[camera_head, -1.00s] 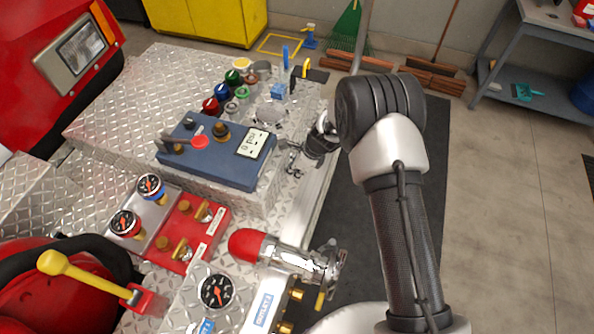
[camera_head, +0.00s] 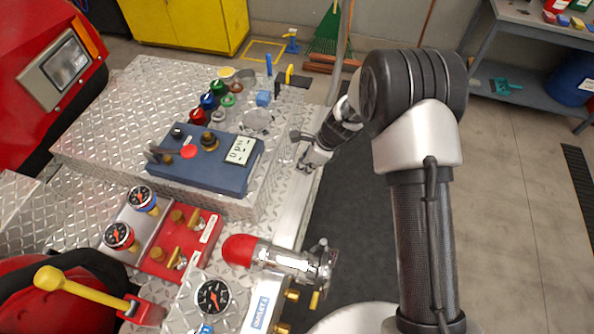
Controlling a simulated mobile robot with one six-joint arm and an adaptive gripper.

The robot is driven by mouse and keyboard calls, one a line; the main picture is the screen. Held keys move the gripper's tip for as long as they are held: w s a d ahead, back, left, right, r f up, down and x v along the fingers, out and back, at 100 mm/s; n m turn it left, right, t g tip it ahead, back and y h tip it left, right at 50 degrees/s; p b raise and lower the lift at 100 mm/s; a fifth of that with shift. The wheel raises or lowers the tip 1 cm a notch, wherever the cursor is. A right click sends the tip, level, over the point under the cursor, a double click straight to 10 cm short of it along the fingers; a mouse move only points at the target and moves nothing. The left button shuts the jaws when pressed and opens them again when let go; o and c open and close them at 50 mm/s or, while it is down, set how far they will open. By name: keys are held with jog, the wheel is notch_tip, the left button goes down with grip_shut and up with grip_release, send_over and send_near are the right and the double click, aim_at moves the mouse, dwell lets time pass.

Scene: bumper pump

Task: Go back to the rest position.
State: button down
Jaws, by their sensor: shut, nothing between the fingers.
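A red-capped metal nozzle fitting (camera_head: 270,255) sticks out at the deck's front right. Colored caps (camera_head: 212,100) stand behind the box. A yellow lever (camera_head: 75,287) and gauges (camera_head: 213,296) are at lower left. A grey workbench (camera_head: 530,75) stands at back right; the floor (camera_head: 515,210) is clear.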

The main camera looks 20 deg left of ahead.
jog(key=shift+d+r, duration=0.3)
jog(key=shift+r, duration=0.35)
jog(key=shift+r, duration=0.1)
jog(key=s+d+r+n+t, duration=0.1)
jog(key=s+d+r+n, duration=0.2)
jog(key=r, duration=0.4)
jog(key=s+d+r+n+h+b, duration=0.1)
jog(key=d+r+n, duration=0.1)
jog(key=d+r, duration=0.45)
jog(key=s+d+r+n+t, duration=0.1)
jog(key=s+d+r+n, duration=0.15)
jog(key=r, duration=0.55)
jog(key=s+d+r+n+t+h+b, duration=0.1)
jog(key=s+d+r+n, duration=0.2)
jog(key=s, duration=0.7)
jog(key=s+d+r+n+t+h+b, duration=0.1)
jog(key=s+d+r+n+h, duration=0.1)
jog(key=s+d+r+n, duration=0.2)
jog(key=s+d+n, duration=0.3)
jog(key=s+d, duration=0.3)
jog(key=d, duration=0.1)
jog(key=shift+s+d+t, duration=0.3)
jog(key=shift+s, duration=0.1)
